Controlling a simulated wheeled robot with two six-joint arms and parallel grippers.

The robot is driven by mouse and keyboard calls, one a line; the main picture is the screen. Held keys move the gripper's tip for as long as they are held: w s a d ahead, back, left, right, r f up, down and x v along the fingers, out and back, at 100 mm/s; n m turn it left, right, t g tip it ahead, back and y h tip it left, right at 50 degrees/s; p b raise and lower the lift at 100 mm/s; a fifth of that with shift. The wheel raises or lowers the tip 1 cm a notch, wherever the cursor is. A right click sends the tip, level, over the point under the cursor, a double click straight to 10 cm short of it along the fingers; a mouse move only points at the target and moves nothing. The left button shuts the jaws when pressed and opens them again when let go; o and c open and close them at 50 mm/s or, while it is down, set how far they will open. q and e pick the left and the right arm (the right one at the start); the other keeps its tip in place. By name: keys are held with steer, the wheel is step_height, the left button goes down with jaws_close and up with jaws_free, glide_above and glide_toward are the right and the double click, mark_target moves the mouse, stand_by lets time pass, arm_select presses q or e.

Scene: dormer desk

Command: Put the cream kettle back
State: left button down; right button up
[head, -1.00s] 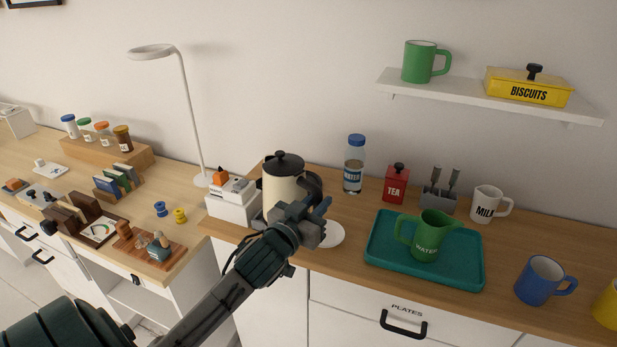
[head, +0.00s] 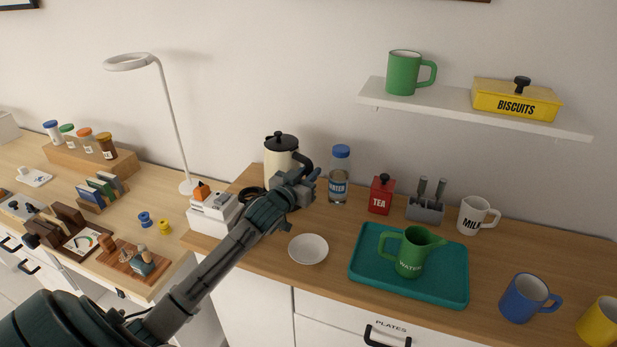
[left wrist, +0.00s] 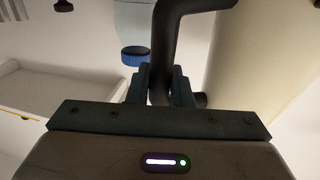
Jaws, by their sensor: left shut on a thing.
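The cream kettle (head: 279,160), with its black lid and dark handle, is at the back of the wooden counter, left of the water bottle. My left gripper (head: 306,184) is shut on its handle, at the kettle's right side. In the left wrist view the dark handle (left wrist: 165,55) runs between the fingers (left wrist: 163,85), and the cream body (left wrist: 262,45) fills the upper right. The kettle's bottom is hidden behind my gripper, so I cannot tell whether it touches the counter. A black ring-shaped piece (head: 249,194) lies just left of my gripper, partly hidden. My right gripper is not in view.
A white dish (head: 308,250) lies in front. A teal tray (head: 364,270) holds a green jug (head: 411,254). A white box (head: 212,218) stands left.

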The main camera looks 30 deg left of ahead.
arm_select(q)
steer(key=shift+w+a+r, duration=0.15)
steer(key=shift+w+a, duration=0.1)
steer(key=shift+w, duration=0.05)
steer(key=shift+a, duration=0.1)
step_height(320, 180, down, 3)
steer(key=shift+f+p, duration=0.15)
steer(key=shift+p, duration=0.55)
steer(key=shift+f, duration=0.2)
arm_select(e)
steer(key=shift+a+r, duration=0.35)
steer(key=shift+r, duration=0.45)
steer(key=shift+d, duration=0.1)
arm_select(q)
steer(key=c, duration=1.3)
jaws_free()
steer(key=shift+f, duration=0.1)
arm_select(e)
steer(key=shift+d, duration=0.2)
